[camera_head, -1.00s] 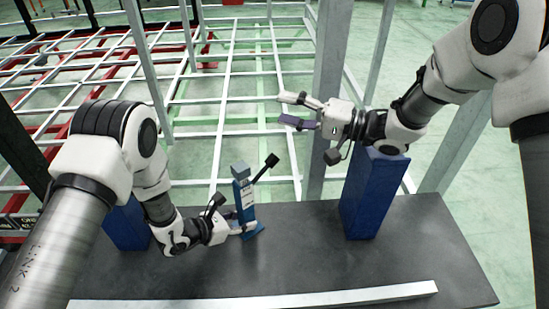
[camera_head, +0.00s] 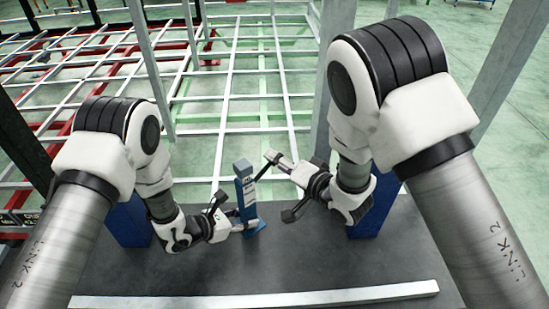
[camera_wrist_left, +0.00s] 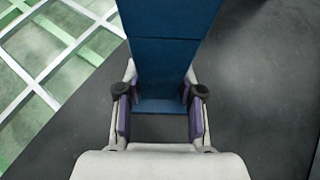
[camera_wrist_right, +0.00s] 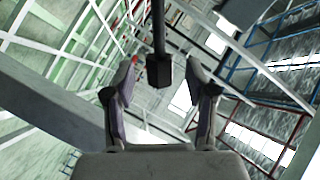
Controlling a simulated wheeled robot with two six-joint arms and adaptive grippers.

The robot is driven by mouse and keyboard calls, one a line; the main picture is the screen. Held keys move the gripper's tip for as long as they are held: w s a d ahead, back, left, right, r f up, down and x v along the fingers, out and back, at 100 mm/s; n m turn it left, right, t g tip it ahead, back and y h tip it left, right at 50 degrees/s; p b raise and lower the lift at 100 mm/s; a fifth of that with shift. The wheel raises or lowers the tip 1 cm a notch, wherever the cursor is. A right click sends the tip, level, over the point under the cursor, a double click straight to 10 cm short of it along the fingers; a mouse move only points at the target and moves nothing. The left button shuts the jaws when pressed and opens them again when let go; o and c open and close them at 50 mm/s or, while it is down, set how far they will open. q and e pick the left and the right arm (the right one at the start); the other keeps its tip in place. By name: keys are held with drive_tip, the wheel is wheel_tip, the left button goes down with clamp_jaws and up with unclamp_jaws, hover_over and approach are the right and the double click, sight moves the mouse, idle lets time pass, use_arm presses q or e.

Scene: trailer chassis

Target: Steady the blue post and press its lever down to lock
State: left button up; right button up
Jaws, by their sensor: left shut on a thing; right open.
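The blue post (camera_head: 247,198) stands upright on the dark table, with a grey-blue top block and a pale label. My left gripper (camera_head: 247,226) is shut on the post near its base; the left wrist view shows the post (camera_wrist_left: 172,60) between both fingers (camera_wrist_left: 160,105). A black lever (camera_head: 262,168) slants up and right from the post to a dark block-shaped end. My right gripper (camera_head: 278,165) is open at the lever's end. In the right wrist view the lever's dark end (camera_wrist_right: 159,72) hangs between the spread fingers (camera_wrist_right: 160,88); I cannot tell if they touch it.
A pale metal bar (camera_head: 255,300) lies along the table's front edge. A grey upright beam (camera_head: 333,75) rises behind my right arm. The dark tabletop (camera_head: 310,260) in front of the post is clear.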

drive_tip(key=shift+x, duration=1.05)
clamp_jaws()
